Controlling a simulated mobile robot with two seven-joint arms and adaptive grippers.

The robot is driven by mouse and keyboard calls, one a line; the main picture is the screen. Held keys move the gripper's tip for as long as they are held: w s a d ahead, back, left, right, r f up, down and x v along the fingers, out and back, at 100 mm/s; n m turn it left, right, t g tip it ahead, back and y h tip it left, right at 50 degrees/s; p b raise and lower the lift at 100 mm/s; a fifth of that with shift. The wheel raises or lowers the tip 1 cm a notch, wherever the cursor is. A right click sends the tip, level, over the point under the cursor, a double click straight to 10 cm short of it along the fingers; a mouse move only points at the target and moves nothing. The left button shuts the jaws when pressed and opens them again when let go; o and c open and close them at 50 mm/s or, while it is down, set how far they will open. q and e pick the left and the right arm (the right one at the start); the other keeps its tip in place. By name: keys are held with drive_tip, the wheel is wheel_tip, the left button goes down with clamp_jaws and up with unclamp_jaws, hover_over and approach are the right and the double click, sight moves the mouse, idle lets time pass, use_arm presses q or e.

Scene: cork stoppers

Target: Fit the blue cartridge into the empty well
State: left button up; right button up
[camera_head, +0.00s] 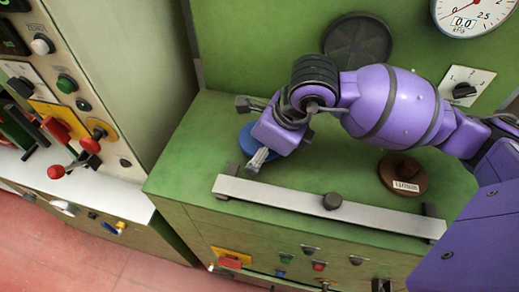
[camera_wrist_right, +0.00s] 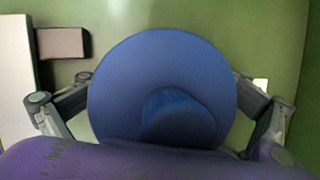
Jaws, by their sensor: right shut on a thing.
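The blue cartridge (camera_head: 246,137) is a round disc at the left end of the green bench top, mostly hidden by my right gripper in the head view. In the right wrist view the blue cartridge (camera_wrist_right: 163,75) shows nearly whole, with a raised round grip near its lower middle. My right gripper (camera_head: 252,132) is shut on it, one finger at either side. I cannot tell whether the cartridge touches the bench. No empty well can be made out; anything under the cartridge is hidden. My left gripper is not in view.
A brown labelled disc (camera_head: 403,174) sits on the bench to the right. A pale metal bar (camera_head: 290,197) with a dark knob runs along the front edge. A dark round disc (camera_head: 357,42) is on the back panel, near a gauge (camera_head: 470,12). A control cabinet (camera_head: 115,75) stands left.

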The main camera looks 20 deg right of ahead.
drive_tip(key=shift+s+d+f+g, duration=0.1)
drive_tip(key=shift+s+f+g, duration=0.1)
drive_tip(key=shift+s+f, duration=0.35)
drive_tip(key=shift+s+d+f+g, duration=0.1)
drive_tip(key=shift+s+f+g, duration=0.15)
drive_tip(key=shift+f, duration=0.35)
drive_tip(key=o, duration=2)
drive_tip(key=shift+r, duration=0.55)
drive_tip(key=shift+t, duration=0.45)
drive_tip(key=v, duration=0.4)
drive_tip(key=w+v, duration=0.1)
drive_tip(key=v, duration=0.7)
drive_tip(key=shift+w+a+r, duration=0.15)
drive_tip(key=shift+w+r, duration=0.15)
drive_tip(key=shift+r, duration=0.25)
